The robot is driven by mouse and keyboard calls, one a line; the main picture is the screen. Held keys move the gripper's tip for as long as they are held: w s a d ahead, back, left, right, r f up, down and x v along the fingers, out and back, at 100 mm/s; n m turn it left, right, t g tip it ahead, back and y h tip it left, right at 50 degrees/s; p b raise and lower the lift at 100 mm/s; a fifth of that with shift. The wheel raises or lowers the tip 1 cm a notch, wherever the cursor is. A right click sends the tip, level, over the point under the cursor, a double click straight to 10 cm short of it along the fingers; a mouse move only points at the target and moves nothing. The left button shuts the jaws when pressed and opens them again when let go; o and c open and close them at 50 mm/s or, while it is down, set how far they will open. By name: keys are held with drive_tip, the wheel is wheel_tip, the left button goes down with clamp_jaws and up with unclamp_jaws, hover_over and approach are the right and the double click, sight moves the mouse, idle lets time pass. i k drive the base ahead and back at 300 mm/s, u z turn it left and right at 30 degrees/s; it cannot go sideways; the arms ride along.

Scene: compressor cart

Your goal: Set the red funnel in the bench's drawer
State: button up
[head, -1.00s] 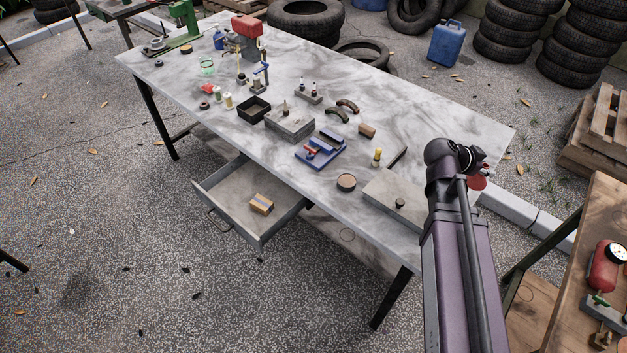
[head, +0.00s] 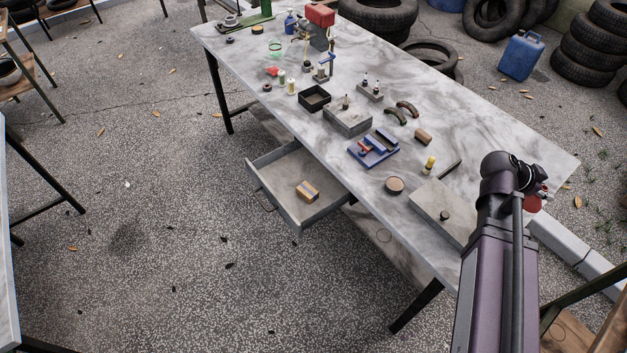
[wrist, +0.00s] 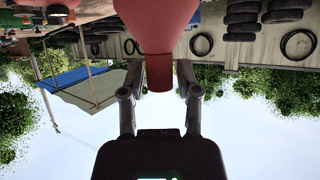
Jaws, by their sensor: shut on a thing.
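The red funnel (wrist: 160,30) is in the wrist view, its narrow spout between the two fingers of my gripper (wrist: 160,85), which is shut on it. In the head view only a bit of the red funnel (head: 533,204) shows behind my arm, at the right end of the bench. The bench (head: 480,120) has a grey marbled top. Its drawer (head: 323,211) is pulled out under the front edge. A small tan and blue box (head: 307,190) lies in the drawer, with bare floor around it.
The bench top holds a black tray (head: 314,98), a blue vise-like fixture (head: 373,150), a grey box (head: 347,118), a round tan disc (head: 394,185) and a flat grey case (head: 441,211). Open pavement (head: 200,230) lies before the drawer. Tyres and a blue jerrycan (head: 520,54) stand behind.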

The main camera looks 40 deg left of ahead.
sight(285, 169)
drive_tip(key=z, duration=0.45)
drive_tip(key=k, duration=0.15)
drive_tip(key=u, duration=2.95)
drive_tip(key=i, duration=1.65)
drive_tip(key=u, duration=0.05)
